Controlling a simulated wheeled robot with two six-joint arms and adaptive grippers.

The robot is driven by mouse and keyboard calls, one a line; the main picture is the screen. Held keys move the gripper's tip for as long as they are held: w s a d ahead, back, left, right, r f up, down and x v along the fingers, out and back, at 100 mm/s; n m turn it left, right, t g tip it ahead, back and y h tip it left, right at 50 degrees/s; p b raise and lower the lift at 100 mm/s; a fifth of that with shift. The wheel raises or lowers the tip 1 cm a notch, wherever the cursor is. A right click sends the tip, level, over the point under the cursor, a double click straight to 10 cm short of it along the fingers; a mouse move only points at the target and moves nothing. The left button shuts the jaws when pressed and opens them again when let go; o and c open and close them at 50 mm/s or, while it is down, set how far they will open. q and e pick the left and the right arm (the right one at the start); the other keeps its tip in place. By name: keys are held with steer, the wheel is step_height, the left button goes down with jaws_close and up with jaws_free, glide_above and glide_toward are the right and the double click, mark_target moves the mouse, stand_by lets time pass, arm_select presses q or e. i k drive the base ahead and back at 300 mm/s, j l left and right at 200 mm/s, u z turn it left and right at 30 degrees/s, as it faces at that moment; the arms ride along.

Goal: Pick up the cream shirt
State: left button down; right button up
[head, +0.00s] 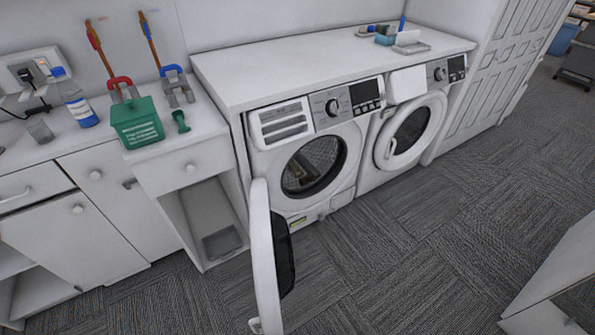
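I cannot make out a cream shirt for certain in the head view. The left washing machine (335,150) has its round door (268,250) swung open toward the front. Inside its dark drum (314,166) some small brownish and pale patches show, too small and dim to tell what they are. The right machine (408,130) has its round door shut. Neither of my grippers is in view.
A white counter (330,55) above the machines carries small items. The left cabinet top holds a green box (137,124), a blue-labelled bottle (76,100) and a green scoop (181,121). Grey carpet (430,240) is clear; white furniture (560,275) stands at the lower right.

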mark_target(293, 166)
steer(key=i+l+u, duration=0.2)
steer(key=l, duration=0.35)
steer(key=i+l+u, duration=0.2)
steer(key=l, duration=0.35)
steer(key=i+l+u, duration=0.2)
steer(key=l, duration=0.4)
steer(key=i+l+u, duration=0.2)
steer(key=l, duration=0.4)
steer(key=l+u, duration=0.2)
steer(key=l, duration=0.4)
steer(key=k, duration=0.05)
